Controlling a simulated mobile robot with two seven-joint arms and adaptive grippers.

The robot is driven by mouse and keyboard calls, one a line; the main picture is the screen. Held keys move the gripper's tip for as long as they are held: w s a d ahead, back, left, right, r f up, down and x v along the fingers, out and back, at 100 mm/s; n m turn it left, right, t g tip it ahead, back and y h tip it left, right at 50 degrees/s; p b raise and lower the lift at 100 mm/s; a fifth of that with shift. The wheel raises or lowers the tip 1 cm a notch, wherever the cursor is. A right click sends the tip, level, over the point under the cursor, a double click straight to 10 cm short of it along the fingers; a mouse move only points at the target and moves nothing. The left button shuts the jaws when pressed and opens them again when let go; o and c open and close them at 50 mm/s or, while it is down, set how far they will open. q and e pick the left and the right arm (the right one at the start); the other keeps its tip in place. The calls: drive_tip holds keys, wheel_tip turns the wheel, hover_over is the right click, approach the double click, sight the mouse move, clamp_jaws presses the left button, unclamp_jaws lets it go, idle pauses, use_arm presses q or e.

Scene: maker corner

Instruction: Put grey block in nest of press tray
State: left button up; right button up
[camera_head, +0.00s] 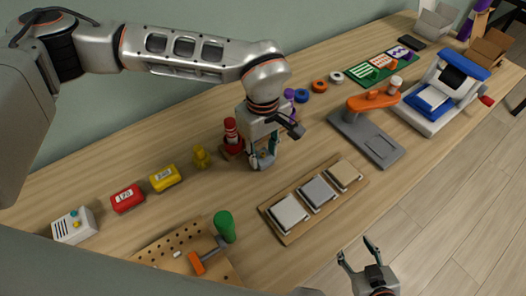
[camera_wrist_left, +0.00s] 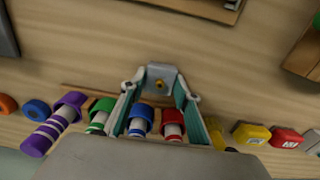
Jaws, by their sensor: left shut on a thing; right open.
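My left gripper (camera_head: 263,160) is shut on a small grey block and holds it over the middle of the table. In the left wrist view, the grey block (camera_wrist_left: 160,72) with a brass-coloured dot sits between the fingertips (camera_wrist_left: 160,88). In the head view the fingers mostly hide it. An orange-armed press (camera_head: 372,99) with a flat grey base (camera_head: 350,132) stands to the right of it; a faint square on the base may be the nest. A white machine with a blue handle (camera_head: 461,65) and blue pad stands further right. My right gripper (camera_head: 356,250) is open and empty at the front edge.
A wooden tray (camera_head: 270,210) with three square slabs lies in front of my left gripper. Capped markers stand behind it, near a red one (camera_head: 231,130). A pegboard (camera_head: 165,240) with a hammer, a green-handled tool (camera_head: 224,226), and red and yellow boxes (camera_head: 164,178) lie left.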

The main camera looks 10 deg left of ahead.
use_arm(q)
drive_tip(key=shift+f, duration=0.15)
drive_tip(key=o, duration=1.2)
